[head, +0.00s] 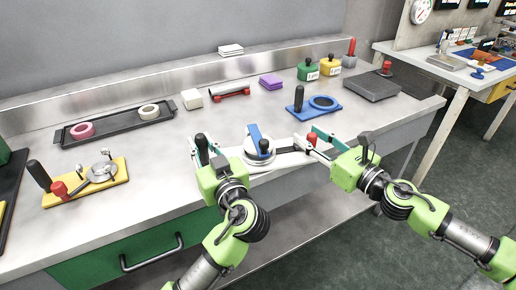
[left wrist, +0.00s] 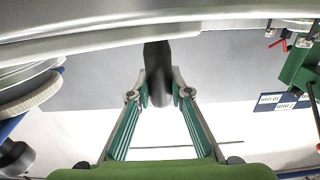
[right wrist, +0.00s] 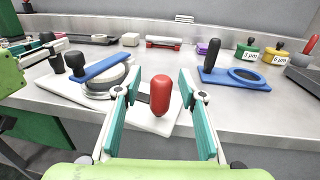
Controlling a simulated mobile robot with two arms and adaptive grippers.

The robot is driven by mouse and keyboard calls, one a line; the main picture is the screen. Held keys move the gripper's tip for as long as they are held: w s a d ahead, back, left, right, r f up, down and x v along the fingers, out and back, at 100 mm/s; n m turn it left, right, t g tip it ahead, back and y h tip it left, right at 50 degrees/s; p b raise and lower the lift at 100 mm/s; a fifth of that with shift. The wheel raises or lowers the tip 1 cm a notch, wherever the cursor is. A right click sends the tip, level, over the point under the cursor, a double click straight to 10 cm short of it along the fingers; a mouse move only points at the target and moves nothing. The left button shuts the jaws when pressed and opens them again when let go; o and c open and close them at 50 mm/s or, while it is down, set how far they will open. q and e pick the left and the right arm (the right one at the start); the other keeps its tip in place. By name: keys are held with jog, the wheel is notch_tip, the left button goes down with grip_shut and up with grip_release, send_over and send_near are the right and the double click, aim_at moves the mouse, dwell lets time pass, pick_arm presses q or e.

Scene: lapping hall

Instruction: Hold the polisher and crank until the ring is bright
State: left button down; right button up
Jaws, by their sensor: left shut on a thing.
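The polisher (head: 290,159) is a white base at the front edge of the bench, with a round metal disc (head: 258,158) under a blue bar (head: 253,138). My left gripper (head: 203,150) is shut on its black handle (left wrist: 157,75), at the left end. A red crank knob (right wrist: 160,93) stands upright at the right end of the base; it also shows in the head view (head: 312,139). My right gripper (right wrist: 160,100) is open, with the red knob between its fingers and gaps on both sides. The ring's surface is mostly hidden under the bar and its brightness cannot be told.
A yellow-based device (head: 118,172) stands at left, and a black tray (head: 110,128) with pink and cream rings lies behind it. A blue fixture (head: 327,112) with a black handle stands behind right. Green and yellow pots (head: 308,70) stand at the back.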

jog(key=v, duration=1.2)
dwell(0.5)
pick_arm(q)
jog(key=c, duration=1.8)
grip_release()
